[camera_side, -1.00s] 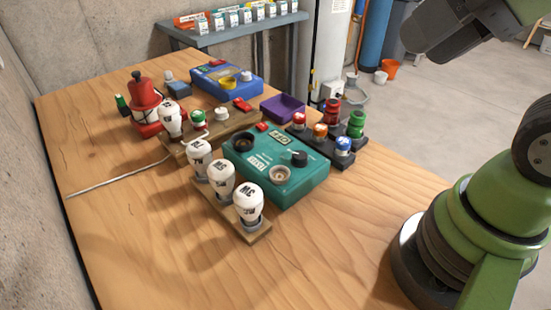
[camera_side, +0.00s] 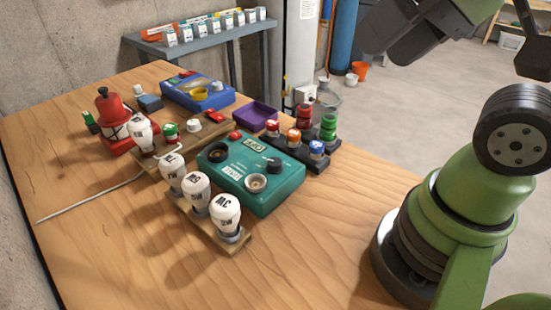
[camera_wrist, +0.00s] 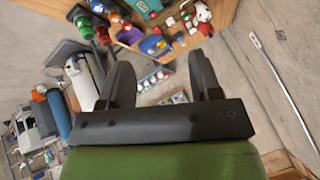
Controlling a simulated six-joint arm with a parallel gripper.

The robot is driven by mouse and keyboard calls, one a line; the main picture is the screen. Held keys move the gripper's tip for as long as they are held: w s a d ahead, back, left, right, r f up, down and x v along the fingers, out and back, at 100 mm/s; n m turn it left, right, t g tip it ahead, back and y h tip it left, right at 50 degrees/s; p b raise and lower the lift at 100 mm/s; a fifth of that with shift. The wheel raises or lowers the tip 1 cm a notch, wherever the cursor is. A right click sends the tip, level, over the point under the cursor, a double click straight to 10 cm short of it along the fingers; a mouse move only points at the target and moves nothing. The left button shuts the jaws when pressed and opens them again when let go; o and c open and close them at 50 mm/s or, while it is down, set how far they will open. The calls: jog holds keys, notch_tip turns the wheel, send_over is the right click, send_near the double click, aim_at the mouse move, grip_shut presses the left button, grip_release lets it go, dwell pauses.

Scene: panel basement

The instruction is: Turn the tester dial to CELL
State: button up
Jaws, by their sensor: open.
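The tester (camera_side: 254,178) is a teal box on the wooden table in the side view, with a small display, a dark round socket, a lighter round socket and a black dial (camera_side: 274,163) on its top. The dial's setting and the lettering around it are too small to read. Part of the teal tester shows at the top edge of the wrist view (camera_wrist: 146,6). My gripper (camera_wrist: 162,75) is open and empty in the wrist view, with its two dark fingers apart. It is far from the dial; the fingertips are outside the side view.
A wooden rack (camera_side: 208,220) with white bulbs stands in front of the tester. A dark rack (camera_side: 300,148) with coloured pieces stands behind it, beside a purple tray (camera_side: 256,114). A blue device (camera_side: 197,92) and a red lantern-like object (camera_side: 112,122) stand farther back. The table's front is clear.

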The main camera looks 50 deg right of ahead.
jog(key=n+g+h, duration=0.2)
jog(key=n+g, duration=0.5)
jog(key=n, duration=1.3)
send_over(275, 161)
notch_tip(275, 161, down, 16)
notch_tip(275, 161, down, 10)
jog(key=shift+r, duration=0.1)
jog(key=c, duration=0.9)
